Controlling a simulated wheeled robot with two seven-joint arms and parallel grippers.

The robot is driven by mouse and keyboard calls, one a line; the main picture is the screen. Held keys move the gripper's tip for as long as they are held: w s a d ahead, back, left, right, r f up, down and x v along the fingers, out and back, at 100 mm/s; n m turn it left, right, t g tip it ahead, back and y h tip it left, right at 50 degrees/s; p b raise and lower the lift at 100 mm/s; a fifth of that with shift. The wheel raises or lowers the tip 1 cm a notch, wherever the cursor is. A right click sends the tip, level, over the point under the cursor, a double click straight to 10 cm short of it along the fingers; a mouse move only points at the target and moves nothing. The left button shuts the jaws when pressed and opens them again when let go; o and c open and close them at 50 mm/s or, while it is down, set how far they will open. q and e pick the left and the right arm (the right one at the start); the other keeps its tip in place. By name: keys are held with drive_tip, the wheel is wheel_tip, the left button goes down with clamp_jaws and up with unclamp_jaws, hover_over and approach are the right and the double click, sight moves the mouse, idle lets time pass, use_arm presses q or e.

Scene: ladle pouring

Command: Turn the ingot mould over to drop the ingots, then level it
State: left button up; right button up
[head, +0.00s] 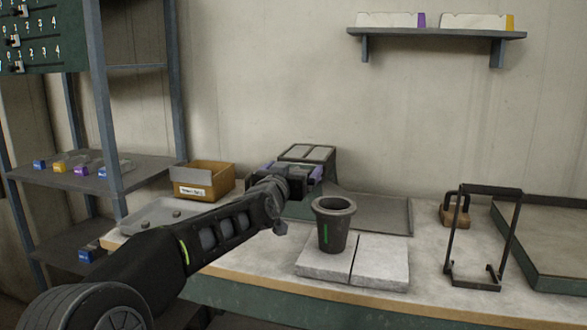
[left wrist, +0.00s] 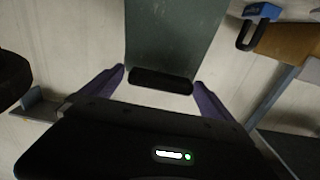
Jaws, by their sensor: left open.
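The ingot mould (head: 307,153) is a dark block with two pale panels on its top, standing at the back of the bench. My left gripper (head: 292,171) is in front of it, hiding its lower part. In the left wrist view my left gripper (left wrist: 158,92) has its two purple fingers spread apart. A grey-green surface with a dark bar (left wrist: 160,81) at its near end shows between them, seemingly the mould and its handle. I cannot tell whether the fingers touch it. My right gripper is not in view.
A dark crucible (head: 333,224) stands on pale slabs (head: 385,275) right of my left arm. A cardboard box (head: 203,180) and a grey tray (head: 150,214) are to the left. A black frame (head: 452,240) stands to the right, near a green-edged tray (head: 548,278).

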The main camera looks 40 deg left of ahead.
use_arm(q)
drive_tip(key=shift+c, duration=0.5)
drive_tip(key=c, duration=2)
